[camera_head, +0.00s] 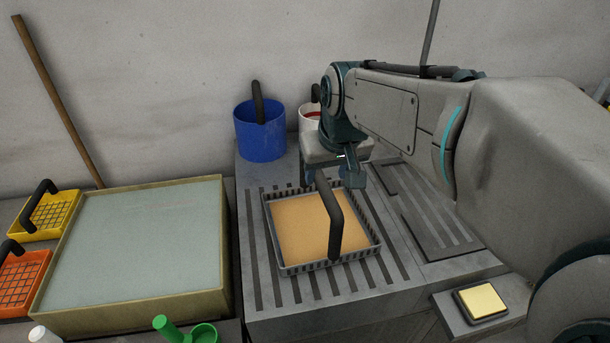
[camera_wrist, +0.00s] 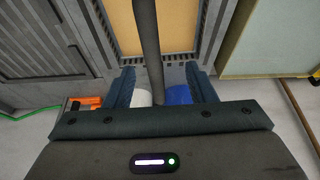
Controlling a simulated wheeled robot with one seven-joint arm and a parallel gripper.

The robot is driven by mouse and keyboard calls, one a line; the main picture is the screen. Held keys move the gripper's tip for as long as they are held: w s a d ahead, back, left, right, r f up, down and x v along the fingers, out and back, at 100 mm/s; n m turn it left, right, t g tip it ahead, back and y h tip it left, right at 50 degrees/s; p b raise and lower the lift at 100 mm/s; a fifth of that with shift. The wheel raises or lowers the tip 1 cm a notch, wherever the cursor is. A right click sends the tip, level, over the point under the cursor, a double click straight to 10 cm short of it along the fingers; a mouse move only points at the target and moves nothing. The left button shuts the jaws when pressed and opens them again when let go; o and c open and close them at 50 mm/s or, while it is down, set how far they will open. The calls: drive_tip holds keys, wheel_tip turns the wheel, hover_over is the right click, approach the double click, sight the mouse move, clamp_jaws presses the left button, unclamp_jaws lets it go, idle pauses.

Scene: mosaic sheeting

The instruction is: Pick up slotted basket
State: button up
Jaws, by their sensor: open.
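The slotted basket (camera_head: 291,267) is a shallow grey tray with slotted walls, a tan filling and a thick black arched handle (camera_head: 334,220). It sits on the slotted grey bench top in the middle of the head view. My gripper (camera_head: 335,179) is open and empty, over the back part of the basket near the handle's far end. In the wrist view, my gripper (camera_wrist: 162,82) has its two fingers apart, with the dark handle (camera_wrist: 147,35) appearing between them. I cannot tell whether the fingers touch the handle. My arm hides part of the bench behind the basket.
A blue bucket (camera_head: 260,138) and a white bucket (camera_head: 307,119) stand behind the basket. A large framed tray (camera_head: 138,308) is at left, beside yellow (camera_head: 50,216) and orange (camera_head: 22,283) baskets. A small yellow-topped block (camera_head: 482,301) lies front right.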

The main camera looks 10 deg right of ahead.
approach(320, 175)
drive_tip(key=shift+s+a+f, duration=0.15)
drive_tip(key=shift+s+f, duration=0.05)
drive_tip(key=shift+f, duration=0.1)
drive_tip(key=x, duration=0.7)
drive_tip(key=shift+w+a, duration=0.1)
drive_tip(key=shift+w+p+x, duration=0.1)
drive_tip(key=shift+p+x, duration=0.15)
drive_tip(key=shift+x, duration=1.15)
drive_tip(key=shift+w+p+x, duration=0.15)
drive_tip(key=shift+p+x, duration=0.05)
drive_tip(key=shift+x, duration=1.2)
drive_tip(key=shift+d, duration=0.2)
drive_tip(key=shift+r, duration=0.1)
clamp_jaws()
